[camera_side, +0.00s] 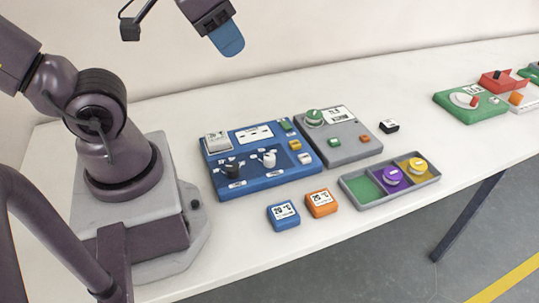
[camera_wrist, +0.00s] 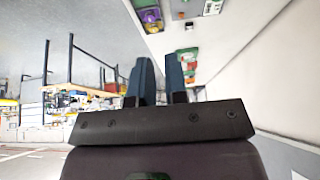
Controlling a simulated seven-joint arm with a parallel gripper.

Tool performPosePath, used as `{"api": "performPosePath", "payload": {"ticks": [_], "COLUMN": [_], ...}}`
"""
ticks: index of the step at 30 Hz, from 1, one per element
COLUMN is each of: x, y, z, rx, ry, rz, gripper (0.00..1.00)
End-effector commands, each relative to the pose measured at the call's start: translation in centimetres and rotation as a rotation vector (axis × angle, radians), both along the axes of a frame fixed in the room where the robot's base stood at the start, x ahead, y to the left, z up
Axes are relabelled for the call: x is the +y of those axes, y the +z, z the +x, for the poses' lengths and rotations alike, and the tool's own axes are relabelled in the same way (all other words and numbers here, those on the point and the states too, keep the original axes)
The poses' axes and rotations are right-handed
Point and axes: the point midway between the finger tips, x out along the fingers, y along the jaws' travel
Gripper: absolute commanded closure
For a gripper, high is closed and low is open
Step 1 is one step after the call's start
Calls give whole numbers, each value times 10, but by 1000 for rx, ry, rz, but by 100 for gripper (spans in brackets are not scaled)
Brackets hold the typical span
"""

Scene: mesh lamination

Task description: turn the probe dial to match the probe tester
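My gripper (camera_side: 228,40) is raised high above the back of the table in the side view, empty and away from every panel. In the wrist view its two blue fingers (camera_wrist: 160,72) stand apart with a gap between them. A blue panel (camera_side: 222,184) carries a black knob (camera_side: 232,168), a white knob (camera_side: 268,158), a screen and small buttons. A grey panel (camera_side: 345,152) beside it has a green round dial (camera_side: 314,117) and a label. Lettering is too small to read, so I cannot tell which is the probe dial or tester.
A blue block (camera_side: 283,216) and an orange block (camera_side: 321,203) with displays lie in front. A grey tray (camera_side: 349,193) has a purple and a yellow round piece, with its green compartment empty. A black block (camera_side: 389,126) and a green panel (camera_side: 460,114) are farther right.

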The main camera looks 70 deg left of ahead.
Motion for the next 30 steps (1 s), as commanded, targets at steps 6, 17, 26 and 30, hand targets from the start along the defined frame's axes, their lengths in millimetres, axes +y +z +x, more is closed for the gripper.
{"api": "performPosePath", "payload": {"ticks": [6, 17, 26, 30], "x": [8, 42, 64, 65], "y": [-29, -130, -191, -189], "z": [10, 55, 83, 91], "rx": [152, 485, 504, 453], "ry": [39, 425, 856, 948], "rz": [-8, -120, -204, -238], "gripper": [45, 45, 45, 45]}}
